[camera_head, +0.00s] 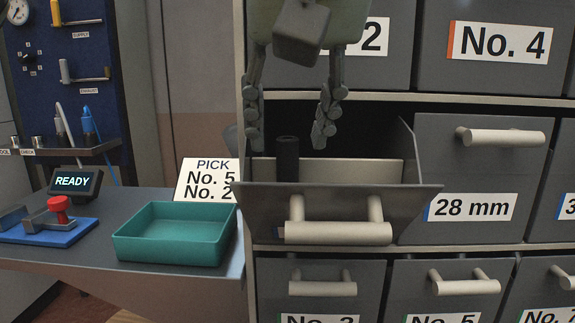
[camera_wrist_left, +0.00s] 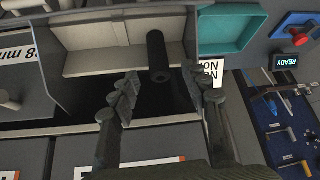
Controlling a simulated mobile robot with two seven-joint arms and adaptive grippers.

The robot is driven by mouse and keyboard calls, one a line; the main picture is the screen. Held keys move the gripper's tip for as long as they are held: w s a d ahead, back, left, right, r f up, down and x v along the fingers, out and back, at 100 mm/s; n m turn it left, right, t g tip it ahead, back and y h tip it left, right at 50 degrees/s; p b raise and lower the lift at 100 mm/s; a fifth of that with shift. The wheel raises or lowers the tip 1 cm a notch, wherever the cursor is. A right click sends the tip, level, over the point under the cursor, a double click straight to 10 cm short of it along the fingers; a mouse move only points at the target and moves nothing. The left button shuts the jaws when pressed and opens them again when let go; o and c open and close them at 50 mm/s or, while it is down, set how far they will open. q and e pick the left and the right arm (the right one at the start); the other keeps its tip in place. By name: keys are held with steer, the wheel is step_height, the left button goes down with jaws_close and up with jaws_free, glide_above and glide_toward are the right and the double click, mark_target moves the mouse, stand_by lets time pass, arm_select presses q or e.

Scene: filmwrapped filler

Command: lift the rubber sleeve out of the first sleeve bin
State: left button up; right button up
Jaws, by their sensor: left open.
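The rubber sleeve (camera_head: 288,162) is a black cylinder standing upright in the pulled-out first sleeve bin (camera_head: 340,172), a grey drawer with a pale inner wall, towards its left side. My left gripper (camera_head: 288,140) hangs over the bin, fingers pointing down and spread apart, empty. In the head view its fingertips are on either side of the sleeve's top. In the left wrist view the sleeve (camera_wrist_left: 156,52) shows between and just beyond the open fingertips, with no contact visible. The sleeve's foot is hidden by the drawer front. My right gripper is not in view.
An empty teal tray (camera_head: 175,247) stands on the bench left of the bin. A PICK card (camera_head: 206,181) reading No. 5 and No. 2 is behind it. A blue stand with a red knob (camera_head: 59,205) and a READY display (camera_head: 75,182) are further left. Shut drawers surround the bin.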

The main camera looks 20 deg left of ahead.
arm_select(q)
steer(key=shift+x, duration=0.85)
steer(key=shift+c, duration=0.3)
steer(key=c, duration=1)
steer(key=shift+w+r, duration=0.15)
